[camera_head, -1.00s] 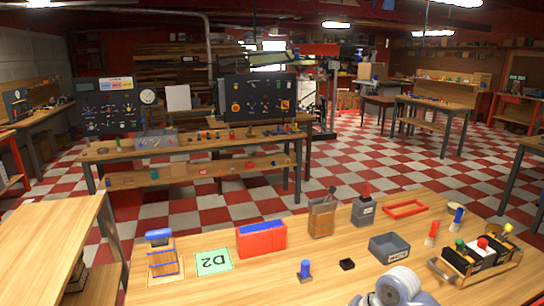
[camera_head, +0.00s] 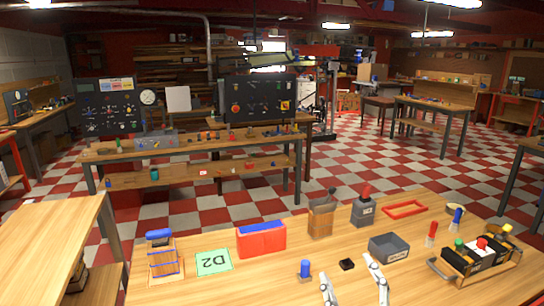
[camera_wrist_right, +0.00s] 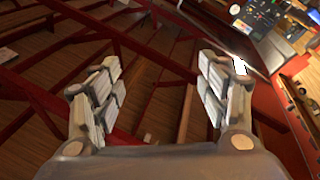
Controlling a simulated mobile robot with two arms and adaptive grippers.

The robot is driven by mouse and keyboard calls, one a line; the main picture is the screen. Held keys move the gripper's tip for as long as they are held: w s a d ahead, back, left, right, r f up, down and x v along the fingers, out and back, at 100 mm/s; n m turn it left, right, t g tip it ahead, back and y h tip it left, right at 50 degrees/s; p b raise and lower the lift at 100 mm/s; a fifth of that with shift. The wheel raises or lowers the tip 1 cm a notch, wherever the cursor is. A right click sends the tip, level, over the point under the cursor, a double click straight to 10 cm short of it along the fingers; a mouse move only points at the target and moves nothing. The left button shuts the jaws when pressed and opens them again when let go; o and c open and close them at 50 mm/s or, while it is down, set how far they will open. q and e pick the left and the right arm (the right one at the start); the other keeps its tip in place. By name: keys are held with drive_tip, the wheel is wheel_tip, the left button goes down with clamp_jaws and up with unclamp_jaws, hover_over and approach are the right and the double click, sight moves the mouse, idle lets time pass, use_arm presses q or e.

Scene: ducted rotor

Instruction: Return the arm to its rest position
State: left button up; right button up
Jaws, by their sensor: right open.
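My right gripper (camera_head: 352,284) shows at the bottom edge of the head view, over the front of the wooden workbench (camera_head: 205,287). Its two pale fingers stand apart with nothing between them. In the right wrist view the same gripper (camera_wrist_right: 160,95) is open and empty, with red roof beams and wooden boards beyond it. The rest of the right arm is hidden below the head view. My left gripper is not in either view.
The bench's left front is clear.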

drive_tip(key=s+d+f+m+g+h, duration=0.3)
drive_tip(key=s+d+f+g, duration=0.15)
drive_tip(key=f, duration=0.45)
drive_tip(key=s+d+f+m+g+h, duration=0.3)
drive_tip(key=s+d+f+g, duration=0.15)
drive_tip(key=f, duration=0.45)
drive_tip(key=s+a+f+g+y, duration=0.15)
drive_tip(key=s+f+g, duration=0.25)
drive_tip(key=s, duration=0.5)
drive_tip(key=s+a+f+g+y, duration=0.1)
drive_tip(key=s+a+f+g, duration=0.1)
drive_tip(key=s+f+g, duration=0.45)
drive_tip(key=s+f+t, duration=0.1)
drive_tip(key=s+f, duration=0.1)
drive_tip(key=f, duration=1)
drive_tip(key=s+f, duration=0.2)
drive_tip(key=f, duration=1)
drive_tip(key=s+d+f, duration=0.2)
drive_tip(key=s+f, duration=1.5)
drive_tip(key=shift+d+n+g, duration=0.2)
drive_tip(key=shift+n+g, duration=0.2)
drive_tip(key=shift+g, duration=0.05)
